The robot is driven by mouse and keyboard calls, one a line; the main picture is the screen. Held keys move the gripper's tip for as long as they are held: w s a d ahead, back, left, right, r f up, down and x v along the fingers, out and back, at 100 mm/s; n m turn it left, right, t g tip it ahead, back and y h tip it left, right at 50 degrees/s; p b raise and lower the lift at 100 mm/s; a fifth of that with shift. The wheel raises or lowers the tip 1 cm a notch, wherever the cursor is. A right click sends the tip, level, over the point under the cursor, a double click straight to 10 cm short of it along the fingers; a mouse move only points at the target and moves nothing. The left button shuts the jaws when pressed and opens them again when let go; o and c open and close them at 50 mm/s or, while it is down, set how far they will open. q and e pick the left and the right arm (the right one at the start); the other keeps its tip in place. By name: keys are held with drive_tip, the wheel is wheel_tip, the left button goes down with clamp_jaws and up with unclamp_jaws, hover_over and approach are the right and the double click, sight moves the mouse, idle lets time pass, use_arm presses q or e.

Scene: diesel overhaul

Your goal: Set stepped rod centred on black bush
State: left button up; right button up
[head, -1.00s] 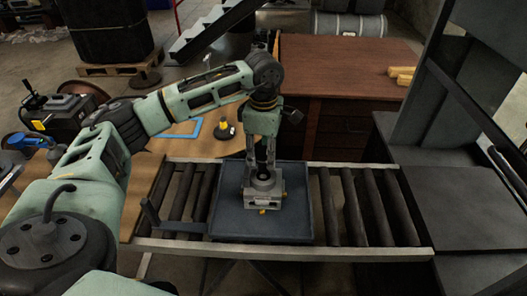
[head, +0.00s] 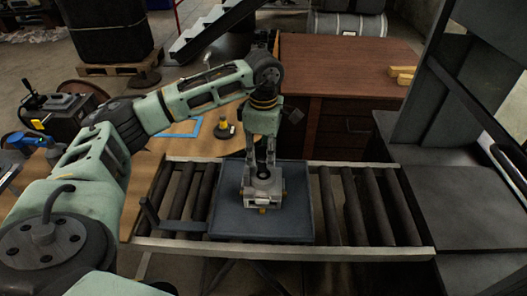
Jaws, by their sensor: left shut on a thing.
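My left gripper (head: 261,160) points straight down over a grey metal block (head: 262,196) with a round top. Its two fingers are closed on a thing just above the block. I take this to be the stepped rod, but it is too small and too covered by the fingers to make out its shape. The black bush (head: 264,174) shows as a dark round spot at the top centre of the block, under the fingertips. I cannot tell whether the held thing touches the bush or is centred on it. My right gripper is out of view.
The block stands in a dark blue-grey tray (head: 225,222) on a roller conveyor (head: 345,205). A wooden table (head: 190,145) with a blue frame (head: 186,129) and a yellow-and-black item (head: 224,129) lies at left. A brown cabinet (head: 345,75) stands behind. The tray's right side is clear.

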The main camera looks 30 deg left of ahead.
use_arm(q)
drive_tip(key=shift+r, duration=0.1)
idle(0.3)
drive_tip(key=shift+f+b, duration=0.4)
drive_tip(key=shift+f, duration=0.1)
drive_tip(key=shift+f+b, duration=0.3)
drive_tip(key=shift+f, duration=0.05)
drive_tip(key=shift+f+b, duration=0.4)
idle(0.4)
drive_tip(key=o, duration=1.3)
drive_tip(key=shift+o, duration=0.2)
